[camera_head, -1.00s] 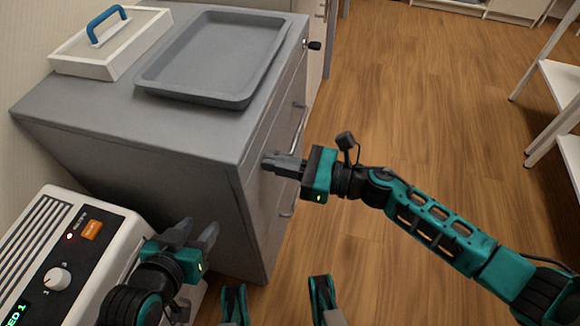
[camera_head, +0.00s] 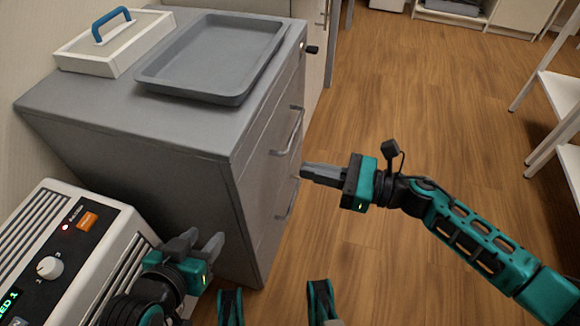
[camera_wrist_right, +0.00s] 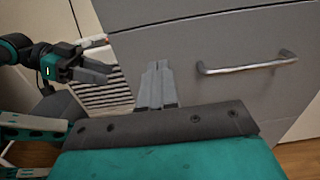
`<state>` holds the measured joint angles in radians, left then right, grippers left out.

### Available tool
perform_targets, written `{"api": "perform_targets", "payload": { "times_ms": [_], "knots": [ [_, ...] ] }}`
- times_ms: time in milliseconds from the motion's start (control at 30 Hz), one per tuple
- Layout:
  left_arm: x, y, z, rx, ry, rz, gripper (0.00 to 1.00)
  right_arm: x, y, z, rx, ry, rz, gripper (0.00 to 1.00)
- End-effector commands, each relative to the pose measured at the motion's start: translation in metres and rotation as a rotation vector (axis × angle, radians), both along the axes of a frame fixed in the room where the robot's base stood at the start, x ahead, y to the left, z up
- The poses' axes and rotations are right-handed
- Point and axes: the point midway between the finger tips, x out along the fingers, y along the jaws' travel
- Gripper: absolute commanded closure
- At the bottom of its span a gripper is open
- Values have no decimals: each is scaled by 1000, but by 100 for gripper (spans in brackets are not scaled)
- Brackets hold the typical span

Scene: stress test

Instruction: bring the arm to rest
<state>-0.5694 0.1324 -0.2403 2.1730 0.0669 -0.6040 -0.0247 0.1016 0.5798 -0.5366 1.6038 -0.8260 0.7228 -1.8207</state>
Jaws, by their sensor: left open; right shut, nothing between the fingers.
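My right gripper (camera_head: 322,172) is shut and empty in the head view. It is in the air to the right of the grey cabinet's drawer fronts, apart from the handles. In the right wrist view its closed fingers (camera_wrist_right: 157,84) point at a grey drawer front, left of a metal handle (camera_wrist_right: 246,66). My left gripper (camera_head: 205,241) is open and empty at the lower left, between the white device and the cabinet's near side. It also shows in the right wrist view (camera_wrist_right: 98,64).
A grey cabinet (camera_head: 90,112) bears a grey tray (camera_head: 262,62) and a white box lid with a blue handle (camera_head: 110,22). A white device with a knob (camera_head: 50,267) stands at lower left. White shelving (camera_head: 562,90) is at the right. The wooden floor (camera_head: 430,110) between is clear.

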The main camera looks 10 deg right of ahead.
Motion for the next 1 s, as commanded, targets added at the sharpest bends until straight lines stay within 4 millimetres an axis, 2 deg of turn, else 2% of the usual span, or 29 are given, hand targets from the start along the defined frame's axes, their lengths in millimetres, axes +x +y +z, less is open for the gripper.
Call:
{"api": "perform_targets", "payload": {
  "times_ms": [100,300,667,767,833,1000],
  "knots": [
    [2,1,2,1,-4,2,54,-10,-23,0,-2,3,0,100],
    [2,2,2,5,-5,4,54,-19,-44,0,-1,0,1,100],
    [2,4,0,7,-5,4,54,-20,-47,1,19,21,-12,100],
    [1,4,0,7,-3,5,54,-17,-41,6,115,134,-77,100],
    [0,4,-1,8,-1,4,54,-13,-36,11,245,284,-159,100],
    [-1,4,-2,8,4,5,54,-4,-37,15,725,812,-399,100]
  ]
}}
